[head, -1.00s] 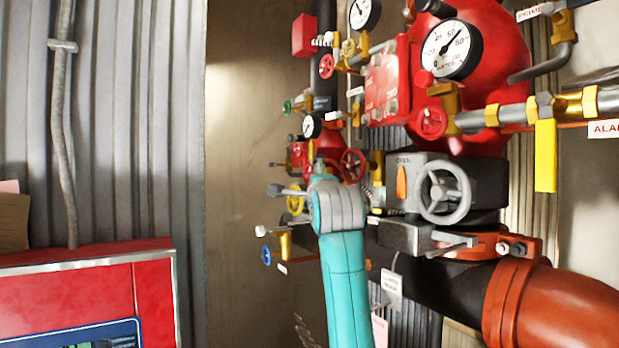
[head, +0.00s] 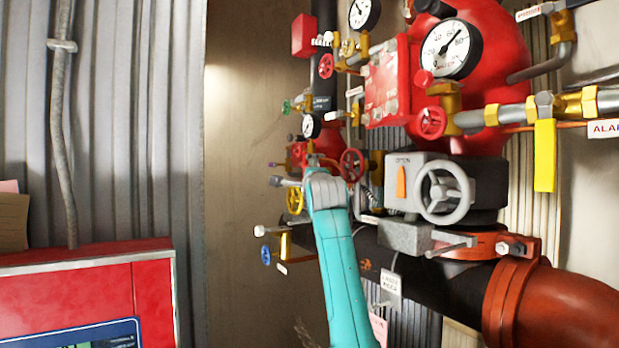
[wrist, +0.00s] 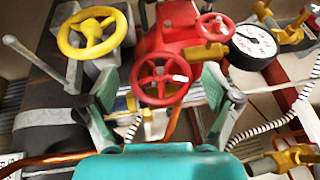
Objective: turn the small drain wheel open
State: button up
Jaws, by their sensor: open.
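In the wrist view my gripper (wrist: 161,84) is open, its two grey-green fingers spread wide with nothing held. A small red wheel (wrist: 163,80) stands between and beyond the fingers, on a red valve body. I cannot tell whether they touch it. No readable label shows which wheel is the drain wheel. In the head view a red wheel (head: 352,165) is just right of my teal wrist, a yellow wheel (head: 295,200) just left, and a small blue wheel (head: 265,254) lower left. My fingers are mostly hidden there behind my arm.
In the wrist view a yellow wheel (wrist: 93,32) is at upper left, another red wheel (wrist: 212,27) at upper right beside a gauge (wrist: 254,42). In the head view a large grey handwheel (head: 444,193) and a dark pipe (head: 385,262) lie right of my arm.

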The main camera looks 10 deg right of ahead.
jog(key=shift+w, duration=0.2)
jog(key=c, duration=1.1)
jog(key=shift+c, duration=0.2)
jog(key=shift+r, duration=0.1)
jog(key=n+g, duration=0.1)
jog(key=g, duration=0.3)
jog(key=shift+r+n+g, duration=0.2)
jog(key=shift+n+g, duration=0.1)
jog(key=shift+n, duration=0.1)
jog(key=shift+n+g, duration=0.5)
jog(key=shift+g, duration=1.1)
jog(key=shift+f+g, duration=0.15)
jog(key=shift+g, duration=0.35)
